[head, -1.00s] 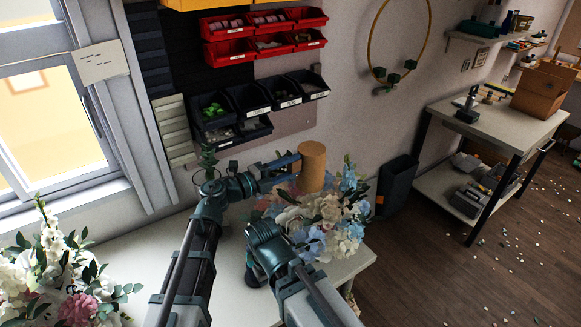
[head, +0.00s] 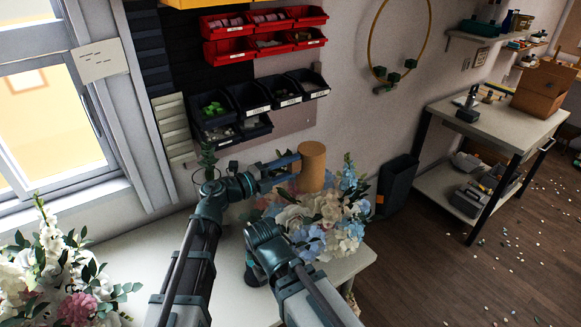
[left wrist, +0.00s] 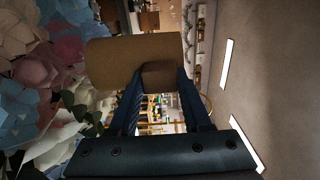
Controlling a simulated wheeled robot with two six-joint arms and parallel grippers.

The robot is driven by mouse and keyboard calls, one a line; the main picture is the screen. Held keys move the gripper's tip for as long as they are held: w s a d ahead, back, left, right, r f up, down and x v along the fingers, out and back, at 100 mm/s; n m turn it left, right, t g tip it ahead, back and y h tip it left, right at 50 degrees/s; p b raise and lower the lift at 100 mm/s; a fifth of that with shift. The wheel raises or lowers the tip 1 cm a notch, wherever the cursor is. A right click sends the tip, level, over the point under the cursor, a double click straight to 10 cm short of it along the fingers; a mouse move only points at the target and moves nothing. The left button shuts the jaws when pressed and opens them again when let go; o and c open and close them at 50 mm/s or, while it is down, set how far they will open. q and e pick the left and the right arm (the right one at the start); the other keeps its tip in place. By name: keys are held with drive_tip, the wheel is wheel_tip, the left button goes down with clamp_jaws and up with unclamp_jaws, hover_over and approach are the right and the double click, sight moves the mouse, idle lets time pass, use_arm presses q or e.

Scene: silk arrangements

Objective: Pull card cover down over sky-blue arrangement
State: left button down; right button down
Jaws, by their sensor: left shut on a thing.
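The card cover (head: 312,166) is a tan cylinder held upright just above the back of the sky-blue arrangement (head: 335,215). The arrangement has blue, cream and pink flowers and sits at the right end of the white table. My left gripper (head: 294,163) is shut on a small tab at the cover's side. In the left wrist view the cover (left wrist: 125,62) shows between the fingertips (left wrist: 158,75), with blossoms (left wrist: 45,75) close beside it. Whether the cover's lower rim touches the flowers is hidden. My right arm's wrist (head: 264,240) is in front of the arrangement; its fingers cannot be made out.
Another arrangement (head: 65,270) with white and pink flowers stands at the table's left end. Red bins (head: 265,35) and black bins (head: 265,100) hang on the wall behind. A dark bin (head: 397,185) is right of the table. The table (head: 170,248) is bare in the middle.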

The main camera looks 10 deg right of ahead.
idle(0.4)
use_arm(q)
drive_tip(key=shift+c, duration=1.4)
unclamp_jaws()
drive_tip(key=shift+a, duration=0.1)
drive_tip(key=shift+v, duration=2.9)
drive_tip(key=shift+a, duration=0.1)
drive_tip(key=v, duration=1.3)
drive_tip(key=shift+a, duration=0.3)
drive_tip(key=shift+s, duration=0.15)
